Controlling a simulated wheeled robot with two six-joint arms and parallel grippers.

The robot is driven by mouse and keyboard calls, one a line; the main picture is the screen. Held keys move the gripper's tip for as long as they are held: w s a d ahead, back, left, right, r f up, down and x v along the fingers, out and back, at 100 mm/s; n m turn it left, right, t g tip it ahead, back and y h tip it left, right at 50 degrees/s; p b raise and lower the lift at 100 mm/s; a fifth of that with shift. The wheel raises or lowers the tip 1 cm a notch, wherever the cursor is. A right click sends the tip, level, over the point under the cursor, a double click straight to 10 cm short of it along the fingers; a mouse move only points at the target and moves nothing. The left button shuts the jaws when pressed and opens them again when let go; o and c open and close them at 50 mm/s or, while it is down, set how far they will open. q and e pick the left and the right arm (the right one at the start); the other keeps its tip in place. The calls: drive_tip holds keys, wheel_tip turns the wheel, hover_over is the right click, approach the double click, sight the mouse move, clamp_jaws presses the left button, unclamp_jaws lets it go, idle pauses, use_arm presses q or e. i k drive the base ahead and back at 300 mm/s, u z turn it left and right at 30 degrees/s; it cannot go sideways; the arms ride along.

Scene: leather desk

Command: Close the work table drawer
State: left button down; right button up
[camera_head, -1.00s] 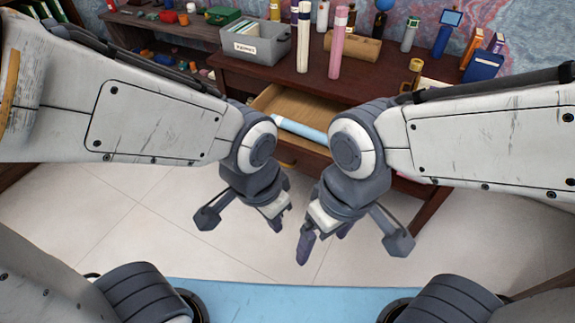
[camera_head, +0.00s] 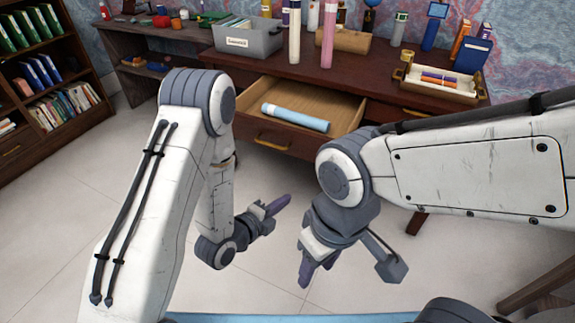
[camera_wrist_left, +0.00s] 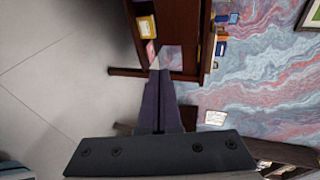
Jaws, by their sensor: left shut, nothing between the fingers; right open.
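The work table (camera_head: 270,75) is dark red-brown wood. Its drawer (camera_head: 340,106) is pulled open at the front, with a brass handle (camera_head: 272,144) on its face. A light blue tube with a white band (camera_head: 297,118) lies inside the drawer. My left gripper (camera_head: 281,203) is shut and empty, below and in front of the drawer face, apart from it and pointing right. In the left wrist view its fingers (camera_wrist_left: 159,105) are together. My right gripper (camera_head: 306,272) is open and lower, over the floor in front of the table, pointing down.
On the table top stand a grey bin (camera_head: 250,38), a pink tube (camera_head: 328,35), a wooden tray (camera_head: 440,86) and several bottles. A bookshelf (camera_head: 45,80) is at the left. The tiled floor before the drawer is clear apart from my arms.

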sight(344, 110)
drive_tip(key=k, duration=0.25)
drive_tip(key=z, duration=0.8)
drive_tip(key=i, duration=0.75)
drive_tip(key=u, duration=1.15)
